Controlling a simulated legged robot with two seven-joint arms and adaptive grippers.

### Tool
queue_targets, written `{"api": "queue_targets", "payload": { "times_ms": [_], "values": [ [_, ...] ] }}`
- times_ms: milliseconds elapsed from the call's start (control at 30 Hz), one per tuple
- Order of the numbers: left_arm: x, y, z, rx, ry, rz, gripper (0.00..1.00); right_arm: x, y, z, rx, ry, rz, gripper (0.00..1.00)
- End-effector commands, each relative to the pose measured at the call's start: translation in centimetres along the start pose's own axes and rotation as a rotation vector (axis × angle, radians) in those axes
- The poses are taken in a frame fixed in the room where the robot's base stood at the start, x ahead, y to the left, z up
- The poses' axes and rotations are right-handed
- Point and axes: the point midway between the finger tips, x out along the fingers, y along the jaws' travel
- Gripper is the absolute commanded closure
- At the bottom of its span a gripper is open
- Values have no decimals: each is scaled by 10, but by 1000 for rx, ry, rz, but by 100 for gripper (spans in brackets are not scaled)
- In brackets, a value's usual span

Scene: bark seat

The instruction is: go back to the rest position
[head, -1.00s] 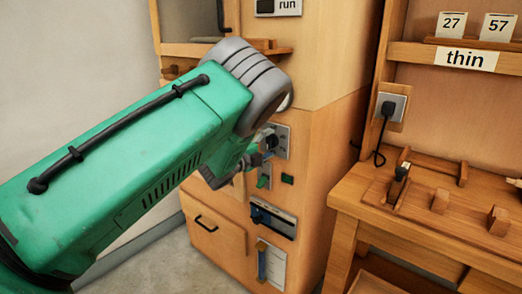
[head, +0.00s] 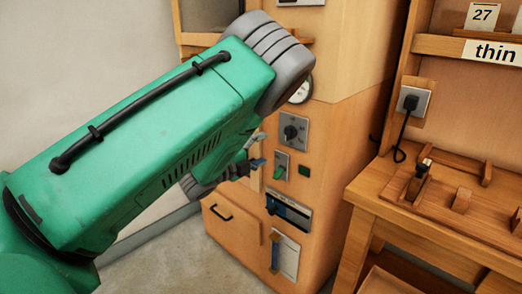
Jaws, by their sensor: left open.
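My left arm comes in from the left, and its green and grey links cover much of the picture. My left gripper (head: 258,151) shows partly behind the forearm, open, with nothing seen between its fingers. It is left of the dark rotary knob (head: 291,132) on the wooden cabinet (head: 335,150) and appears apart from it. My right gripper is not in view.
A wooden bench (head: 375,205) with a plugged-in cord (head: 403,135) stands at right. Grey floor lies below.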

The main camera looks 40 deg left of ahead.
Motion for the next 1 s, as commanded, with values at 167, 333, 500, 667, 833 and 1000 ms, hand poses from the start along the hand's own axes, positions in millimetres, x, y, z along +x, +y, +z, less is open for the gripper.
{"api": "queue_targets", "payload": {
  "times_ms": [167, 333, 500, 667, 833, 1000],
  "values": [
    [0, 0, 0, 0, 0, 0, 41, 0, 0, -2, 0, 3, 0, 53],
    [-1, 5, 0, -15, -7, 12, 41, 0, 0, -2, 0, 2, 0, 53],
    [-22, 64, -7, -214, -104, 163, 41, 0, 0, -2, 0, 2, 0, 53],
    [-81, 163, -33, -561, -313, 432, 41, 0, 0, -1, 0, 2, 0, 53],
    [-170, 246, -82, -891, -588, 716, 41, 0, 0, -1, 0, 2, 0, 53],
    [-264, 291, -139, -1126, -884, 958, 41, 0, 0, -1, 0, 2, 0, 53]
  ]
}}
